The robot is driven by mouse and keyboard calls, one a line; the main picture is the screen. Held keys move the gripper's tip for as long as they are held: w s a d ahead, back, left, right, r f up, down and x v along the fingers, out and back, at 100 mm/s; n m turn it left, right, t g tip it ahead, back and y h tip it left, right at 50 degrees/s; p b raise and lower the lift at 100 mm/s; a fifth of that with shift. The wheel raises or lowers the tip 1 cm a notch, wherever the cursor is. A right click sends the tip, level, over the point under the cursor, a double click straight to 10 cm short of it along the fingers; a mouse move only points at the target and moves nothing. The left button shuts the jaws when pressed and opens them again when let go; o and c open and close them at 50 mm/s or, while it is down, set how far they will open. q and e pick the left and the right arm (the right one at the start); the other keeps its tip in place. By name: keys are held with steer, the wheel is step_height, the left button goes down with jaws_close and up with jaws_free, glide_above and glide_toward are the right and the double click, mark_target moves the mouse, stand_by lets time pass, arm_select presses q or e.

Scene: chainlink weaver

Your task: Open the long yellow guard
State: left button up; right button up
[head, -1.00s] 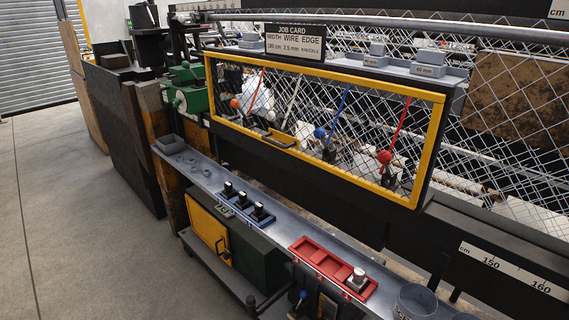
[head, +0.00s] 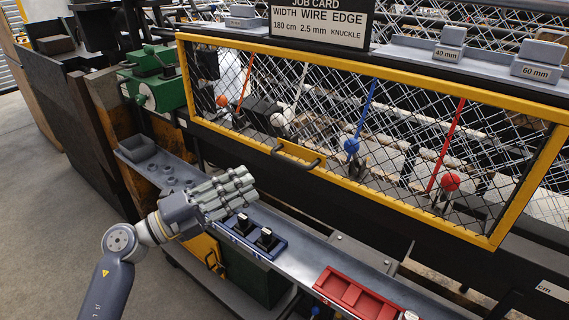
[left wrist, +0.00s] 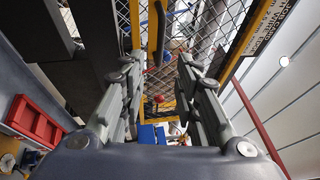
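The long yellow guard (head: 528,187) is a yellow frame with wire mesh, lying closed across the machine's front. Its dark bar handle (head: 298,160) sits on a yellow plate at the lower rail, left of the middle. Colored levers with balls show behind the mesh. My left gripper (head: 240,183) is in front of the guard, below and left of the handle, apart from it. In the left wrist view its two fingers (left wrist: 158,72) are spread with nothing held between them. The handle (left wrist: 157,28) shows beyond the fingertips there. My right gripper is out of view.
A grey shelf (head: 300,258) runs below the guard, with a blue tray of black knobs (head: 265,240) and a red tray (head: 355,296). The job card (head: 320,22) and grey blocks stand above the guard. Open floor lies at left.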

mark_target(288, 162)
arm_select(q)
steer(key=p+x, duration=0.2)
steer(key=x, duration=0.8)
steer(key=shift+w, duration=0.15)
steer(key=shift+w+d, duration=0.15)
steer(key=shift+d, duration=0.1)
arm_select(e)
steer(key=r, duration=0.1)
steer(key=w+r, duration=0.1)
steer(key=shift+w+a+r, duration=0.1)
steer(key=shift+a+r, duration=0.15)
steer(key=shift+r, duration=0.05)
arm_select(q)
jaws_close()
